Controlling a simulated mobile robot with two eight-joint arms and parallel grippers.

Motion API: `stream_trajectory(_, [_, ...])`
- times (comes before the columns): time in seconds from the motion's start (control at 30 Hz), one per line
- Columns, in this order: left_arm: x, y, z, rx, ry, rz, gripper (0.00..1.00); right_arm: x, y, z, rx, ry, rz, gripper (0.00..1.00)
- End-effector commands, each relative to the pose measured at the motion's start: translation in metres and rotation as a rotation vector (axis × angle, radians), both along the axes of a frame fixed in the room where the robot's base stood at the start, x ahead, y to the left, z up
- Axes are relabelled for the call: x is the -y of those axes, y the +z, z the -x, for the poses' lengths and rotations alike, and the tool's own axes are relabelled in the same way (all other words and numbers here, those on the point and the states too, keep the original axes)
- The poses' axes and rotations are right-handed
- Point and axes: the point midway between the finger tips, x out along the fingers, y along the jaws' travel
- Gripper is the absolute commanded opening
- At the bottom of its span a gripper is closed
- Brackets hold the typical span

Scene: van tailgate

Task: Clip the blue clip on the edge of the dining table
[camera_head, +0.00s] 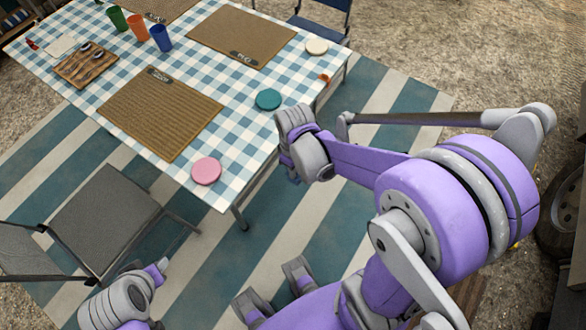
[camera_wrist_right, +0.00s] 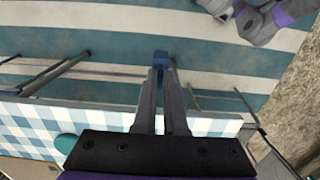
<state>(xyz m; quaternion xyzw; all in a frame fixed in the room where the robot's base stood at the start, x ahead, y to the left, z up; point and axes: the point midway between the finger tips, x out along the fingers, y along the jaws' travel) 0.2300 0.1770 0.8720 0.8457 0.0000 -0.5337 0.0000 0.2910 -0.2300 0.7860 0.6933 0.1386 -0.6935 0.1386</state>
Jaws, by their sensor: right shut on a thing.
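The dining table (camera_head: 129,139), with a blue and white checked cloth, fills the upper left of the head view. Its edge (camera_wrist_right: 60,106) crosses the lower part of the right wrist view. My right gripper (camera_wrist_right: 164,78) is shut on the blue clip (camera_wrist_right: 160,58), held at the fingertips. In that view the clip appears beyond the table edge, over the striped rug; contact with the edge is not visible.
A pink coaster (camera_head: 206,170) and a teal coaster (camera_head: 268,99) lie near the table's right side. Woven placemats (camera_head: 160,115), cups (camera_head: 138,28) and a wooden board (camera_head: 86,64) are farther in. A grey chair (camera_head: 105,215) stands at the near left side.

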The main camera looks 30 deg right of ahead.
Motion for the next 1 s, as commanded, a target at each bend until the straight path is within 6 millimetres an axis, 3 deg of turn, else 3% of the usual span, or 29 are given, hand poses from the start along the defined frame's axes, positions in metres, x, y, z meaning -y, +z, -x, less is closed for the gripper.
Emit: stream_trajectory(1.0, [0.000,-0.023,0.003,-0.008,0.000,0.000,0.44,-0.024,-0.027,-0.059,0.001,-0.002,0.000,0.00])
